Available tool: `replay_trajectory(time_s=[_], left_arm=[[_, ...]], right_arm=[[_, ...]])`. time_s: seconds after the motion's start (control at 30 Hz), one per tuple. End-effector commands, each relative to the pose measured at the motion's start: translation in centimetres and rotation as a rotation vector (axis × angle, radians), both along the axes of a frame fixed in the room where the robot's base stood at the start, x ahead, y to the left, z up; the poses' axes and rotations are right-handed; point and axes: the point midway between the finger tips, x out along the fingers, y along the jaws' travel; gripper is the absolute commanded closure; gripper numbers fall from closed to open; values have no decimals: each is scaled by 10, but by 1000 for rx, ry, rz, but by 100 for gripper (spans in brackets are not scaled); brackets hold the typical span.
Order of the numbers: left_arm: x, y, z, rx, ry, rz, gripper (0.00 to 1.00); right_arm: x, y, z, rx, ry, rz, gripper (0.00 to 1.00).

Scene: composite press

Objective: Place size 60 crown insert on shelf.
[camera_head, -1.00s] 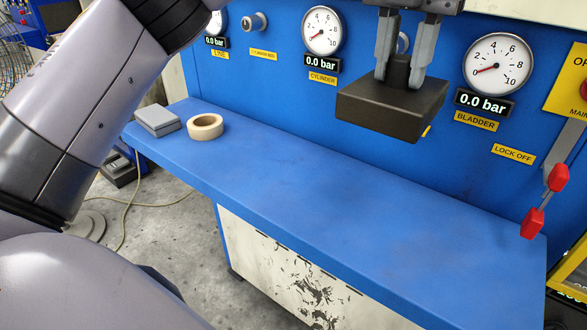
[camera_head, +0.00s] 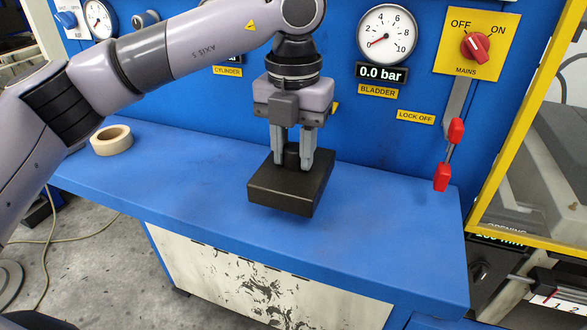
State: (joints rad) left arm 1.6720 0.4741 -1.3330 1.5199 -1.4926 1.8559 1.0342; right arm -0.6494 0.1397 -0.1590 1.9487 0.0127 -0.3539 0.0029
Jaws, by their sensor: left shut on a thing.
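The crown insert is a dark, flat rectangular block (camera_head: 289,185) with a short post on top. My left gripper (camera_head: 291,160) points down and is shut on that post. The block is at the blue shelf (camera_head: 180,165), over its middle right part, close to the surface; I cannot tell if it touches. No size mark is readable on the block. My right gripper is not in view.
A roll of tape (camera_head: 111,140) lies on the shelf's left end. Gauges and a mains switch (camera_head: 475,46) are behind. The shelf right of the block is clear.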

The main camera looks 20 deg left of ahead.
Motion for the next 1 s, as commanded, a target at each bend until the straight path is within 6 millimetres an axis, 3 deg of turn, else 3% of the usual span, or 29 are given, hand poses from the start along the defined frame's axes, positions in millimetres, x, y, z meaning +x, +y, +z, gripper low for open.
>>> replay_trajectory(time_s=[0.3,0.67,0.7,0.77,1.0], left_arm=[[-1,0,-39,0,1,0,100],[0,0,-45,0,0,-1,100],[0,0,-44,1,1,-1,58],[0,0,-44,1,1,-1,42],[0,0,-44,1,1,-1,42]], right_arm=[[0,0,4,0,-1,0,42],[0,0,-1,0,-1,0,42],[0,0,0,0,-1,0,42],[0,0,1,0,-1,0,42],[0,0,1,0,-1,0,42]])
